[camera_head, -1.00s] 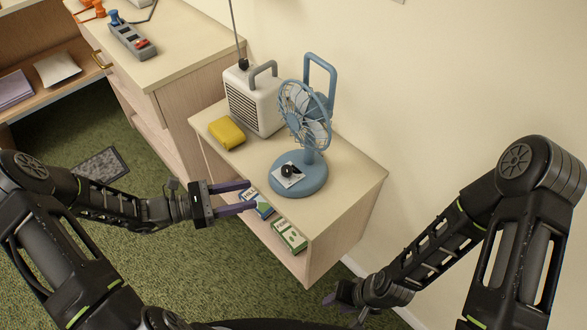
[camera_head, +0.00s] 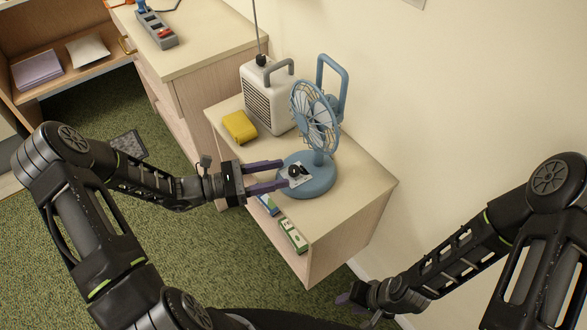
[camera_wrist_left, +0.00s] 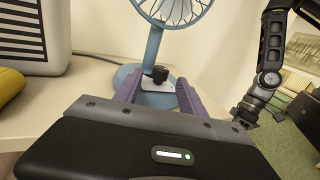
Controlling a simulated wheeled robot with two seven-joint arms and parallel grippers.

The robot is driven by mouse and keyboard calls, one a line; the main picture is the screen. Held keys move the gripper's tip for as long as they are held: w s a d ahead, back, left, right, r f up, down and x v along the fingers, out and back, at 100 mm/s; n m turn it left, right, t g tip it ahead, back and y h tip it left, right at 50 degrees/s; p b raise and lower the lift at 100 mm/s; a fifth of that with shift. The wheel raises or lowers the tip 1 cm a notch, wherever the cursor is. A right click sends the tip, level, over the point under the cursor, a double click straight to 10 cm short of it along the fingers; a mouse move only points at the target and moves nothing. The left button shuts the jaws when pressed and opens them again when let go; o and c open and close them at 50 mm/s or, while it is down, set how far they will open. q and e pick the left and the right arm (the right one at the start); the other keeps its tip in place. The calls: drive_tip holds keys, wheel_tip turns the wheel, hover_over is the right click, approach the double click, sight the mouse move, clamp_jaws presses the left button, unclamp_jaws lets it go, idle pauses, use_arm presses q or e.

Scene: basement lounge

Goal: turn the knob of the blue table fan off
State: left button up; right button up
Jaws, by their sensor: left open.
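The blue table fan (camera_head: 318,178) stands upright on a low cabinet, its round base toward me. Its black knob (camera_head: 295,170) sits on a pale plate on the base; the knob also shows in the left wrist view (camera_wrist_left: 160,74). My left gripper (camera_head: 284,175) is open, with its two purple fingers reaching over the cabinet edge to the base. In the left wrist view the fingers (camera_wrist_left: 157,88) lie to either side of the knob plate, with the knob between and just beyond them; I cannot tell whether they touch. My right gripper (camera_head: 344,298) hangs low at the right, mostly hidden by its arm.
A white heater-like box (camera_head: 267,98) with a handle and antenna stands behind the fan. A yellow object (camera_head: 239,127) lies left of it. Small boxes (camera_head: 293,236) sit on the shelf under the cabinet top (camera_head: 352,190). The wall is close on the right.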

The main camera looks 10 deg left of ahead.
sight(288, 172)
use_arm(q)
drive_tip(key=x, duration=0.5)
drive_tip(key=shift+a, duration=0.1)
drive_tip(key=shift+c, duration=0.2)
clamp_jaws()
